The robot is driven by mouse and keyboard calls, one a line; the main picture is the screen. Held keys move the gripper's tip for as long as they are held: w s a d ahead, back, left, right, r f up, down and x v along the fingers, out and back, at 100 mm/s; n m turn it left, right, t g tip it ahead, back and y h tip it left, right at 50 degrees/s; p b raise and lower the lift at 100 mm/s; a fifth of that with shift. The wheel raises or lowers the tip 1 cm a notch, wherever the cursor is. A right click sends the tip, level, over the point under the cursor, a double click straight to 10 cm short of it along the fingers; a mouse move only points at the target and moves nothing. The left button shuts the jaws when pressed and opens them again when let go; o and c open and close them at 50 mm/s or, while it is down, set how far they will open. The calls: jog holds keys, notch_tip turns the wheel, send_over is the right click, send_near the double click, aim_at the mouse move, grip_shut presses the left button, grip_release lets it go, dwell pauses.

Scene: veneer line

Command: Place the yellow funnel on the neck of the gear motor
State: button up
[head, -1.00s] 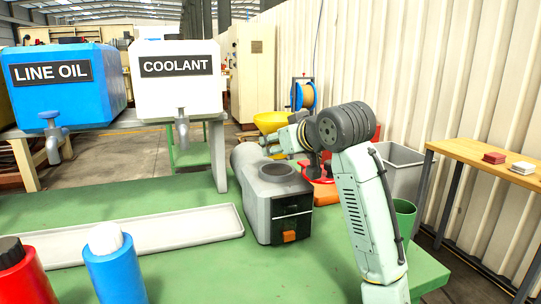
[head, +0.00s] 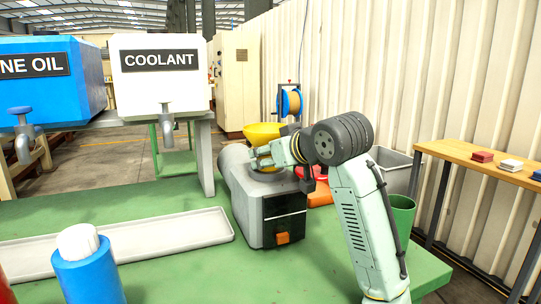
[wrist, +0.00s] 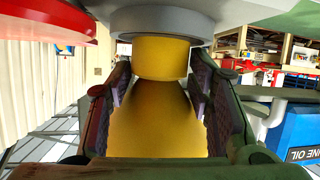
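The yellow funnel (head: 262,131) is upright, with its wide mouth on top, over the grey gear motor (head: 240,200) on the green bench. My gripper (head: 264,152) reaches in from the right, with its fingers around the funnel below the mouth. In the wrist view the funnel (wrist: 158,118) fills the space between my gripper's two fingers (wrist: 160,105), which are shut on it. Its spout meets the grey ring of the neck (wrist: 205,28). In the head view the neck (head: 270,170) is partly hidden; I cannot tell how deep the spout sits.
A long grey tray (head: 170,232) lies left of the motor, with a blue bottle (head: 88,270) in front. The coolant tank (head: 160,85) stands on a raised shelf behind. Red and orange items sit behind my gripper, and a green bin (head: 402,215) is at right.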

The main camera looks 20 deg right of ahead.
jog(key=o, duration=0.3)
jog(key=shift+r, duration=0.15)
jog(key=shift+s+r, duration=0.1)
jog(key=shift+s, duration=0.05)
jog(key=b+v, duration=0.1)
jog(key=v, duration=1)
jog(key=shift+s+r, duration=0.15)
jog(key=shift+s, duration=0.2)
jog(key=shift+d, duration=0.1)
